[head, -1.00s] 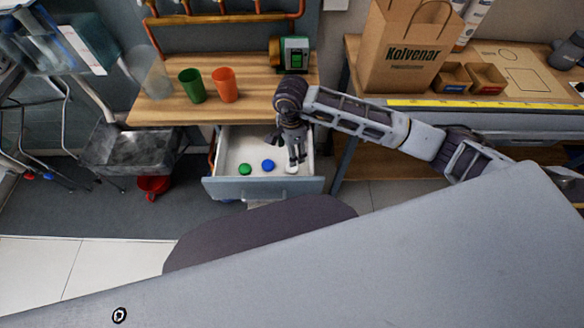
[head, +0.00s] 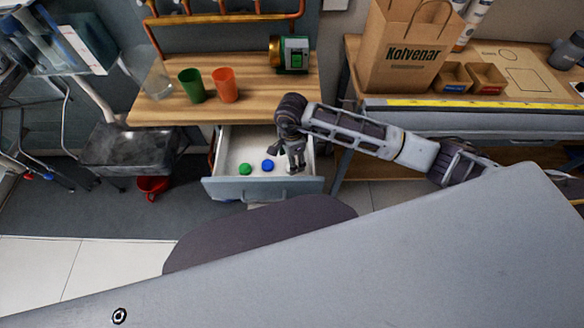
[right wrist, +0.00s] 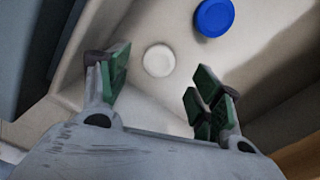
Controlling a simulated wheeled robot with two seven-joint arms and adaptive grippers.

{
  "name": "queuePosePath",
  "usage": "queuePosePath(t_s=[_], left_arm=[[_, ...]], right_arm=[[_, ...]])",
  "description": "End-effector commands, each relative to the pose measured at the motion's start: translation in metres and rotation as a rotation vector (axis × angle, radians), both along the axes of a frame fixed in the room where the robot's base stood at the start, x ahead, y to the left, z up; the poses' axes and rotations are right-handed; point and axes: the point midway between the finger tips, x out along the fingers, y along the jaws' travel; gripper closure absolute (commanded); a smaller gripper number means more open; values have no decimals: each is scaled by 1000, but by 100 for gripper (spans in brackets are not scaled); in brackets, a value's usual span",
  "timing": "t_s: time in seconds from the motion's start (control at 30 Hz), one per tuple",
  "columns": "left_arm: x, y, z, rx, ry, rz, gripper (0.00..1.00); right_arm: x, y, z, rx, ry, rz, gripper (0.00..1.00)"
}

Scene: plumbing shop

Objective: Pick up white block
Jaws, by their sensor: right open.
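The white block (right wrist: 158,60) is a small round disc lying on the floor of the open drawer (head: 232,188). In the right wrist view it lies beyond and between my right gripper's fingertips, not touching them. In the head view my right gripper hides most or all of it. My right gripper (head: 293,168) points down into the right part of the drawer. Its green-padded fingers (right wrist: 161,85) are open and empty. My left gripper is not in view.
A blue disc (head: 267,165) and a green disc (head: 245,169) lie left of the gripper in the drawer. Drawer walls are close around the fingers. Above, the wooden counter (head: 240,112) holds a green cup (head: 192,86), an orange cup (head: 225,85) and a green device (head: 294,54).

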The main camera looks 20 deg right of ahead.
Motion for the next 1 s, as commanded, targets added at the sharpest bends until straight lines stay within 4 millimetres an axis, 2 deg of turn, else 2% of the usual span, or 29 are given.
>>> queuePosePath(t_s=[0.3,0.4,0.93,1.0], left_arm=[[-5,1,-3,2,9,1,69],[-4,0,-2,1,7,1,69],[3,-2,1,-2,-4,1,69],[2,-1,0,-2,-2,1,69]], right_arm=[[-1,-1,-34,2,2,-1,35],[-1,-1,-40,1,1,1,35],[-1,-1,-42,1,0,1,35],[-1,-1,-42,1,0,1,44]])
